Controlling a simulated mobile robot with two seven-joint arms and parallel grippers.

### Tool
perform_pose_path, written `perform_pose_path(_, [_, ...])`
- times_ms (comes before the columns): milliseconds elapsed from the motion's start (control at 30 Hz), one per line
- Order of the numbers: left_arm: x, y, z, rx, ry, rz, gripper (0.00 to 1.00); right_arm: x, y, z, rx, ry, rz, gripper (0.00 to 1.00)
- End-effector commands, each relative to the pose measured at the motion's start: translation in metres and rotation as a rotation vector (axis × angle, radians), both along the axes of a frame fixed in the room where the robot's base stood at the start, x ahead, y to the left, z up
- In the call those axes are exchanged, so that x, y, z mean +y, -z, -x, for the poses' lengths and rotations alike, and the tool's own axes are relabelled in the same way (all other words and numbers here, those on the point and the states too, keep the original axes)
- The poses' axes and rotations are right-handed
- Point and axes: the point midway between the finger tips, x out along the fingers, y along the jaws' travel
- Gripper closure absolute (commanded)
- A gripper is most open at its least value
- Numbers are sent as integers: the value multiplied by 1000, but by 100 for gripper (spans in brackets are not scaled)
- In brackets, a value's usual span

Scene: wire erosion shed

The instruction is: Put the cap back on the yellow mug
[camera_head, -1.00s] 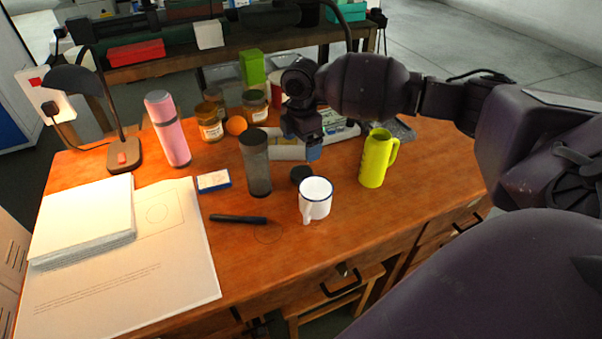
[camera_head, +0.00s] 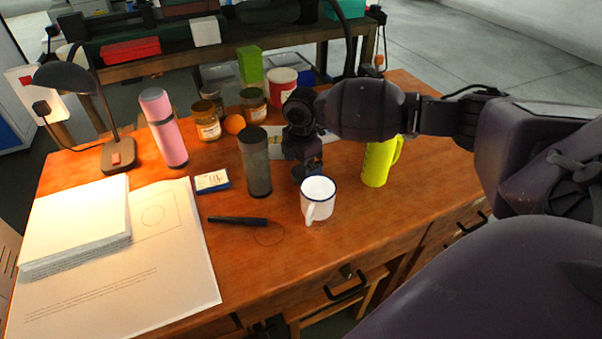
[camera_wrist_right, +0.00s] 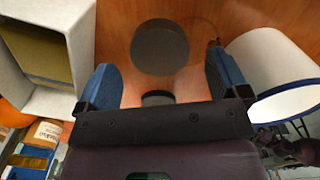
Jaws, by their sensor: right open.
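The yellow mug (camera_head: 378,163) stands upright at the right of the desk, its top partly hidden behind my right forearm. A dark round cap (camera_wrist_right: 160,47) lies on the wood in the right wrist view, just beyond the fingertips and apart from them. In the head view my gripper covers most of that spot. My right gripper (camera_head: 306,168) points down behind the white mug; in the wrist view its blue-tipped fingers (camera_wrist_right: 162,85) are spread with nothing clearly held. A small dark shape between them is unclear. My left gripper is not in view.
The white mug (camera_head: 318,199) stands close in front of my right gripper, and a tall grey tumbler (camera_head: 256,162) stands to its left. A whitish box (camera_wrist_right: 48,60) is beside the left finger. Jars, an orange, a pink bottle (camera_head: 164,130) and papers fill the left side.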

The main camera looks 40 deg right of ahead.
Motion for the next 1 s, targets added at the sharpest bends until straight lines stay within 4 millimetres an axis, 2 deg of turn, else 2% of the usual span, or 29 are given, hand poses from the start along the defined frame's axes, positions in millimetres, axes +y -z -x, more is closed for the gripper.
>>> perform_pose_path(33, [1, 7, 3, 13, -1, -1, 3, 0, 13, 1, 9, 0, 0, 7])
perform_pose_path(133, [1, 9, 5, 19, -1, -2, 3, 0, 23, 1, 6, 0, 1, 7])
perform_pose_path(533, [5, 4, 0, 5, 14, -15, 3, 0, 23, 0, 0, 0, 2, 8])
perform_pose_path(867, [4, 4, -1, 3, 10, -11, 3, 0, 23, 0, 1, 0, 2, 59])
perform_pose_path(1000, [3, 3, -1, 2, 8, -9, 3, 0, 23, 0, 0, 0, 2, 59])
